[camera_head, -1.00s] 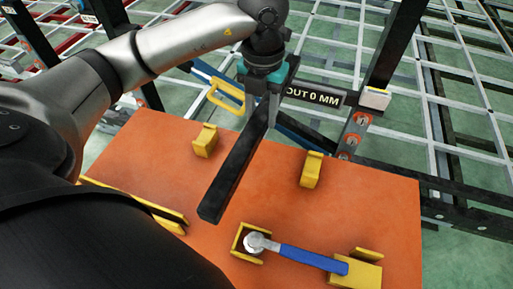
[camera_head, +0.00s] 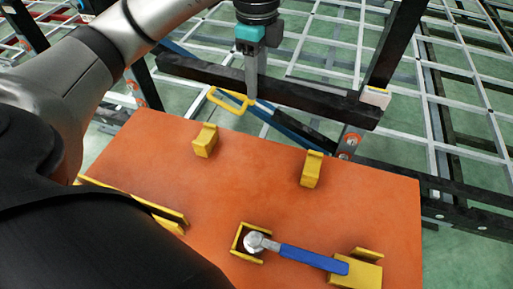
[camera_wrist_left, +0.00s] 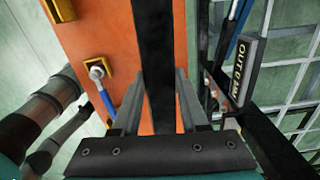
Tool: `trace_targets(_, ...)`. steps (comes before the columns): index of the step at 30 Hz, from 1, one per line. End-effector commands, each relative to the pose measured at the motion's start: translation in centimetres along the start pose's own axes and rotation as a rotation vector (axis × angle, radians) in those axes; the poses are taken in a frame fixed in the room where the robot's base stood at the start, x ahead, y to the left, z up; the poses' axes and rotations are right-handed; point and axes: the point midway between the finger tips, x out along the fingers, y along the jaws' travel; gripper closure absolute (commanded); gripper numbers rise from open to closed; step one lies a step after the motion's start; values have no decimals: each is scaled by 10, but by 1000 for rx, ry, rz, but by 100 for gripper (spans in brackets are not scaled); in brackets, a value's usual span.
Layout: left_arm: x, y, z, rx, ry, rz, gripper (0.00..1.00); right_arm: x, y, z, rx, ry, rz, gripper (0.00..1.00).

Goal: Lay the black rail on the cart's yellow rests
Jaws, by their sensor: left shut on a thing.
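The black rail (camera_head: 315,98) is held by my left gripper (camera_head: 251,92), which is shut on it near its middle. The rail lies crosswise beyond the far edge of the orange cart top (camera_head: 250,190), above it. In the left wrist view the rail (camera_wrist_left: 153,40) runs between the two fingers. Two yellow rests (camera_head: 205,142) and (camera_head: 311,170) stand empty on the cart's far half, nearer to me than the rail. My right gripper is not in view.
A blue-handled tool (camera_head: 312,259) lies across yellow holders at the cart's near right. A yellow handle (camera_head: 230,102) is beside the gripper. Dark frame posts and a pale grid stand beyond. A sign (camera_wrist_left: 239,72) shows in the left wrist view. The cart's middle is clear.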

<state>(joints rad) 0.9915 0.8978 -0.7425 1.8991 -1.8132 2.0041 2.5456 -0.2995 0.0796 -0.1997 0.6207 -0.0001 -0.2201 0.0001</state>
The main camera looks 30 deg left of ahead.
Motion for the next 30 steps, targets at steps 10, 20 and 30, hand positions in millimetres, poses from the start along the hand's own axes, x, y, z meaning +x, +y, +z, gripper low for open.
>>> trace_targets(10, 37, 0, 0, -64, 3, 2, 100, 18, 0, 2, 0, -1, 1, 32)
trace_targets(20, 114, 0, 1, -63, -1, 1, 100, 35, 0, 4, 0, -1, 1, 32)
trace_targets(30, 154, -1, 0, -62, 1, -4, 100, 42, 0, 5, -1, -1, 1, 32)
